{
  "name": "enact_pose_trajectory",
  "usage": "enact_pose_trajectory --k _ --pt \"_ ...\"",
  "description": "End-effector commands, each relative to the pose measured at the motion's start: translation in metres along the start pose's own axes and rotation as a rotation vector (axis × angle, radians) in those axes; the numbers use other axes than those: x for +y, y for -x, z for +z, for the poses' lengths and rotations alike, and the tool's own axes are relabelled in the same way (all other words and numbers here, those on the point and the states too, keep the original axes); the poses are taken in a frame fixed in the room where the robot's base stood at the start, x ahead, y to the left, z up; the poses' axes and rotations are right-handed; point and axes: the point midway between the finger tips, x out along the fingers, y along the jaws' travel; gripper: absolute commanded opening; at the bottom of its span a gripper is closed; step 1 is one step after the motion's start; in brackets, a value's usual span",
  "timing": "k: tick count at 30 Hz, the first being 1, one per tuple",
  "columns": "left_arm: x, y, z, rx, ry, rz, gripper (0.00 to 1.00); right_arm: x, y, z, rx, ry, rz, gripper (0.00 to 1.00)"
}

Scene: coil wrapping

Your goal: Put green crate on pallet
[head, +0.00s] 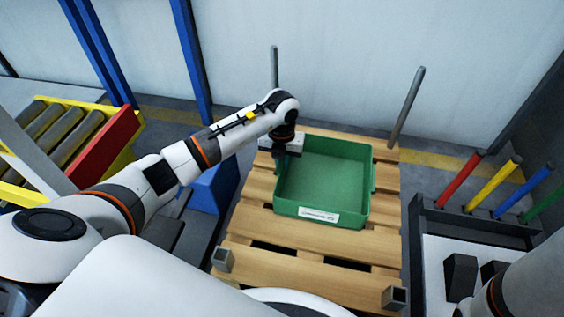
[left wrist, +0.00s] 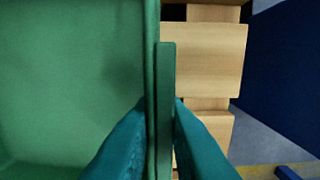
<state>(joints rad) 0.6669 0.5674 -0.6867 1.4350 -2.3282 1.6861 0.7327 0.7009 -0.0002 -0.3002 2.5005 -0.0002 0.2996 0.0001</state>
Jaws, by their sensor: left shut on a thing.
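The green crate (head: 322,180) is empty and has a white label on its near wall. In the head view it appears over the back half of the wooden pallet (head: 250,222); whether it rests on the boards or hovers just above them I cannot tell. My left gripper (head: 285,150) is at the crate's left wall near the back corner. In the left wrist view its two teal fingers (left wrist: 160,140) are shut on the crate's rim (left wrist: 165,85). The pallet's boards (left wrist: 205,55) show beside that wall. Part of my right arm shows at the lower right, but its gripper is out of view.
Grey posts (head: 406,108) rise at the pallet's back corners, with short square stubs (head: 396,297) at the front. A yellow and red roller conveyor (head: 75,140) is at left, with a blue box (head: 212,188) beside the pallet. A rack with coloured rods (head: 461,178) stands at right.

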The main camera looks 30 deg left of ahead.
Motion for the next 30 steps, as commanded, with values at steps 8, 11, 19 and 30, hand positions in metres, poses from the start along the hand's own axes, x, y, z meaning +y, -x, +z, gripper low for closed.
enact_pose_trajectory --k 8,11,19,30 --pt "0.0 -0.001 0.0 0.0 0.0 0.0 0.35 0.0 0.0 0.0 -0.001 0.0 0.001 0.59" --pt "0.0 -0.001 0.0 0.0 0.0 0.0 0.35 0.0 0.0 0.0 -0.001 0.0 0.001 0.59" --pt "0.0 0.012 -0.001 0.002 -0.001 0.0 0.35 -0.002 -0.009 -0.003 0.0 0.0 0.001 0.59" --pt "0.0 0.086 0.0 0.001 -0.001 -0.001 0.35 -0.014 -0.01 -0.038 0.104 -0.013 -0.038 0.59"
